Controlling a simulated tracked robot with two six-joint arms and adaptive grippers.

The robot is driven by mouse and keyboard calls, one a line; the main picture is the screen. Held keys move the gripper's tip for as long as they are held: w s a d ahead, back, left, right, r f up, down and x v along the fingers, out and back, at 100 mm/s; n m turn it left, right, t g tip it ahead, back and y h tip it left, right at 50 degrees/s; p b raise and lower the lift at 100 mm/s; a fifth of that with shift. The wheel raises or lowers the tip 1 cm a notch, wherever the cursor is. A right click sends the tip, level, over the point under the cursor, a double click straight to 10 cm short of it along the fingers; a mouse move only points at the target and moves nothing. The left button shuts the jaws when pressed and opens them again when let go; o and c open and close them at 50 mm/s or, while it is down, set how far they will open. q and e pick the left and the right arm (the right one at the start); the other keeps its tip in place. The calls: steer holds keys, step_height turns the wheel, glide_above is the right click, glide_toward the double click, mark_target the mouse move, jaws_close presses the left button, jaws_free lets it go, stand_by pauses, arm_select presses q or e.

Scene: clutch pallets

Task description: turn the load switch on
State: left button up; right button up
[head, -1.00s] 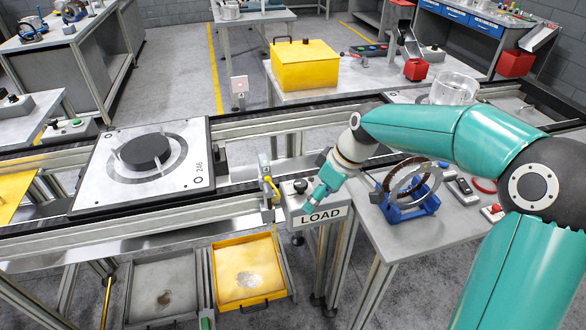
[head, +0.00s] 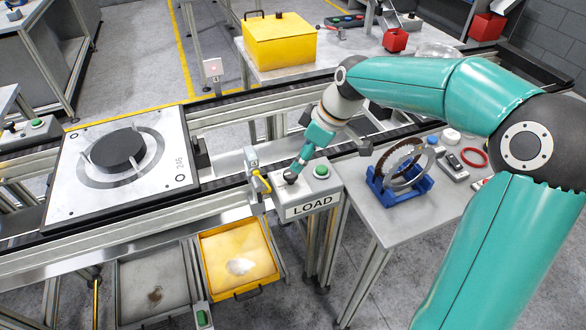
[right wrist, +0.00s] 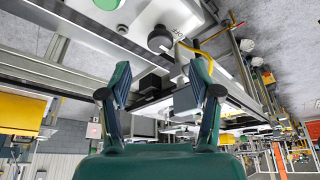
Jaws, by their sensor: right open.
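The load switch is a black knob (head: 290,177) on top of the grey box labelled LOAD (head: 312,203). A green button (head: 321,171) sits on the same box, right of the knob. My right gripper (head: 297,169) is over the box with its tips close to the knob in the head view; I cannot tell whether they touch it. In the right wrist view my right gripper (right wrist: 160,78) is open and empty between its fingers. The black knob (right wrist: 160,38) shows beyond the fingertips, roughly centred between them. My left gripper is out of view.
A yellow cable connector (head: 261,181) is beside the box on the left. A pallet (head: 118,165) with a black disc sits on the conveyor. A blue stand (head: 398,187) with rings is on the table at right. A yellow tray (head: 237,262) is below.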

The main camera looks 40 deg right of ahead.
mark_target(291, 173)
steer(key=x, duration=0.7)
steer(key=shift+a+f+p, duration=0.1)
steer(key=shift+f+p, duration=0.05)
steer(key=shift+p, duration=0.15)
steer(key=c, duration=1.1)
